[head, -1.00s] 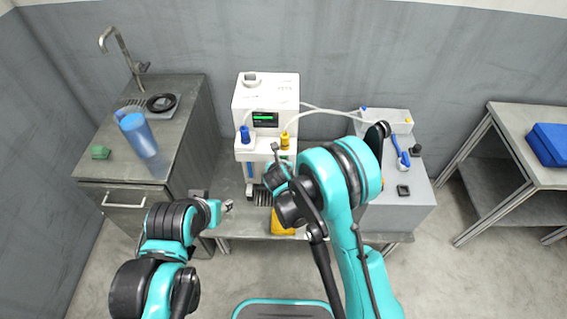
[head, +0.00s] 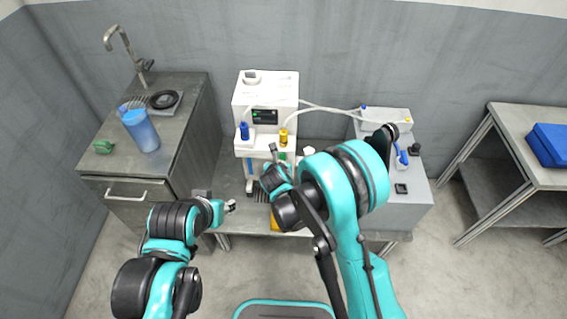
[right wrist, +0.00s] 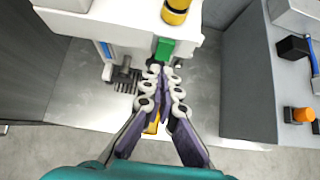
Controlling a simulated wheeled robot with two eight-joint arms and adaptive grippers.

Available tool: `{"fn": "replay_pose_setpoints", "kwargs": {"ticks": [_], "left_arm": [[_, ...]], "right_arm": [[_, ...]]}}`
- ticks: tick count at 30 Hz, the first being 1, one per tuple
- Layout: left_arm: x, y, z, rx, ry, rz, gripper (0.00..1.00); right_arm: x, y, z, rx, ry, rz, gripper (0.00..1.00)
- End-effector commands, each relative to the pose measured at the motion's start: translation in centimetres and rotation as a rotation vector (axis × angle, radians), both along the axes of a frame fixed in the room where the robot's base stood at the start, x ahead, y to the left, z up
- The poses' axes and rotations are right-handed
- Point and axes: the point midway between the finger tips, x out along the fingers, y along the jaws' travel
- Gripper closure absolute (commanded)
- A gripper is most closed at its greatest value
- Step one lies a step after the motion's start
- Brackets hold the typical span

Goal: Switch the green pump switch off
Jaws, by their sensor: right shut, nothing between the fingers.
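The green pump switch (right wrist: 164,48) is on the front of the white machine (head: 266,92), below its yellow-capped part. In the head view only a bit of the switch (head: 283,156) shows beside my right arm. My right gripper (right wrist: 160,72) is shut and empty, its fingertips just below the switch in the right wrist view; I cannot tell whether they touch it. In the head view my right arm hides these fingers. My left gripper (head: 229,206) is left of the machine, away from it; its fingers are too small to judge.
A dark display (head: 264,116), a blue knob (head: 245,131) and a yellow cap (head: 283,136) are on the machine. A yellow object (right wrist: 153,124) lies below my right fingers. A grey box (head: 412,205) stands right; a blue cup (head: 142,131) is on the left counter.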

Motion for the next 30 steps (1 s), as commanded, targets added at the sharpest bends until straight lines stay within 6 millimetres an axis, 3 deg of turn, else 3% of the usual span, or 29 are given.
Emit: {"fn": "replay_pose_setpoints", "kwargs": {"ticks": [3,12,30], "left_arm": [[0.0,0.0,1.6,0.000,0.000,0.000,0.60],[0.0,0.0,3.6,0.000,0.000,0.000,0.60],[0.0,0.0,3.9,0.000,0.000,0.000,0.60]], "right_arm": [[-1.8,0.0,3.0,-0.001,-0.001,0.002,1.00],[-5.0,0.0,7.3,-0.001,0.000,0.001,1.00],[-5.7,0.0,8.2,0.000,0.000,0.000,1.00]]}}
